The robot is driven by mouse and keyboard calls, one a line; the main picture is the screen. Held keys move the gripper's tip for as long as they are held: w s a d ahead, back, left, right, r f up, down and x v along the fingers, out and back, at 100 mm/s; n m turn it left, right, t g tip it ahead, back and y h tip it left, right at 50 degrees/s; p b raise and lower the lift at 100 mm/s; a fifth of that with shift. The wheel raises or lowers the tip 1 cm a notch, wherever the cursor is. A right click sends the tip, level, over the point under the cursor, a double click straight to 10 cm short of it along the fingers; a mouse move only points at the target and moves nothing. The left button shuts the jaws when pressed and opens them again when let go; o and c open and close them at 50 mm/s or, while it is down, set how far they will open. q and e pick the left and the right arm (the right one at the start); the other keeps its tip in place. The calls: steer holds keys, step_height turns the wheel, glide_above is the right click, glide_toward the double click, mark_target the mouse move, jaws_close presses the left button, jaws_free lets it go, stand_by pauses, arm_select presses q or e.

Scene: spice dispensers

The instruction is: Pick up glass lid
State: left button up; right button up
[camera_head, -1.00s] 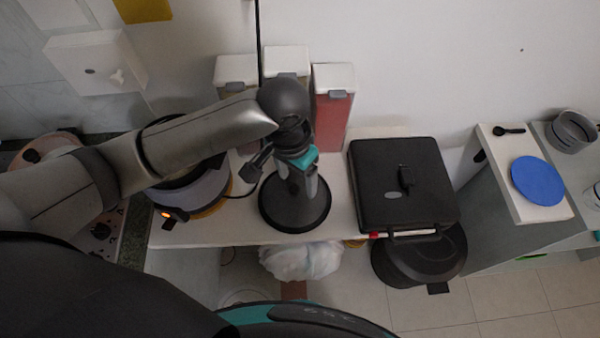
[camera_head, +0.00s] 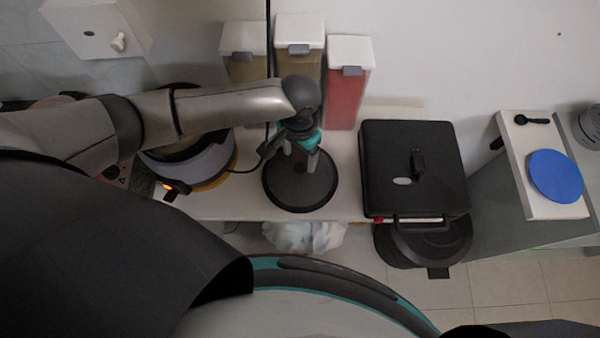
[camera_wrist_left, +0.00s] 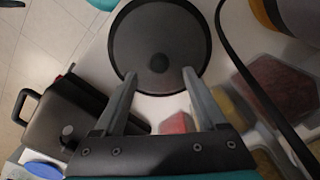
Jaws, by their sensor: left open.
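The glass lid (camera_head: 300,190) is a dark, round, see-through disc with a dark rim, lying on the white counter between the cooker and the black appliance. In the left wrist view the lid (camera_wrist_left: 135,40) shows its round dark knob near the middle. My left gripper (camera_head: 301,160) points down over the lid and is open. In the left wrist view its two fingers (camera_wrist_left: 158,76) straddle the near part of the lid, with the knob just past the tips. Nothing is held. I cannot tell the exact height above the lid. My right gripper is not in view.
Several spice dispensers (camera_head: 349,95) stand behind the lid against the wall. A grey cooker (camera_head: 205,163) sits at left, under my arm. A closed black appliance (camera_head: 413,165) stands close on the right. A blue disc (camera_head: 555,176) lies on a farther white surface.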

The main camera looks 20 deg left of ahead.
mark_target(300, 166)
arm_select(q)
steer(key=shift+f, duration=2.5)
steer(key=shift+w, duration=0.1)
jaws_close()
